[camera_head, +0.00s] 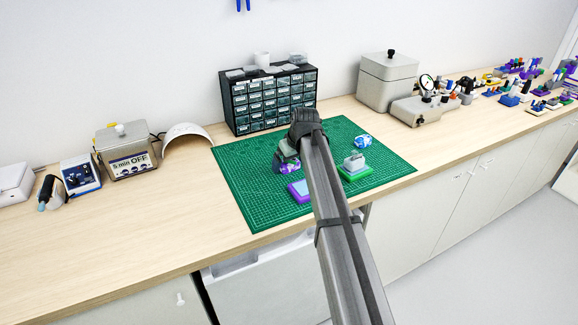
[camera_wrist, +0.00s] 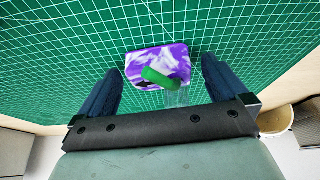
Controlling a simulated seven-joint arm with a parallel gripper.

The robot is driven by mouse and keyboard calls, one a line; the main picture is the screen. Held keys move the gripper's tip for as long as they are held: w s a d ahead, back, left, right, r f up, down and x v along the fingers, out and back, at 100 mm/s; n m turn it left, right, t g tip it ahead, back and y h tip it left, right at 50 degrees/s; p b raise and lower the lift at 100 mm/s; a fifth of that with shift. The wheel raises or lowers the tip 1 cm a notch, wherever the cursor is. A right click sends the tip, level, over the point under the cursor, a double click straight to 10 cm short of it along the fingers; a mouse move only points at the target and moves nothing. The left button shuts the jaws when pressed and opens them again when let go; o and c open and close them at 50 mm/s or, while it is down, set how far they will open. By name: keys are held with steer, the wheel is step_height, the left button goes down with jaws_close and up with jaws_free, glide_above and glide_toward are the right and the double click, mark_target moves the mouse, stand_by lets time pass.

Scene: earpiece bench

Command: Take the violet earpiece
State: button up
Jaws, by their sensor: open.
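The violet earpiece (camera_wrist: 172,55) is marbled violet and white, with a green part and a clear piece on its near side. In the wrist view it lies on the green cutting mat, between the two dark fingers of my gripper (camera_wrist: 161,70). The gripper is open, with a gap visible on each side of the earpiece. In the head view my gripper (camera_head: 287,160) is low over the mat (camera_head: 240,185), and my arm and gripper hide most of the earpiece.
A violet block with a pale top (camera_head: 299,190) lies just nearer on the mat. A green block with a grey piece (camera_head: 354,165) and a blue-and-white item (camera_head: 363,141) are to the right. A drawer cabinet (camera_head: 268,98) stands behind. The mat's left part is clear.

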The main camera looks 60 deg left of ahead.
steer(key=shift+c, duration=0.2)
steer(key=c, duration=1.1)
steer(key=shift+c, duration=0.2)
steer(key=shift+r, duration=0.1)
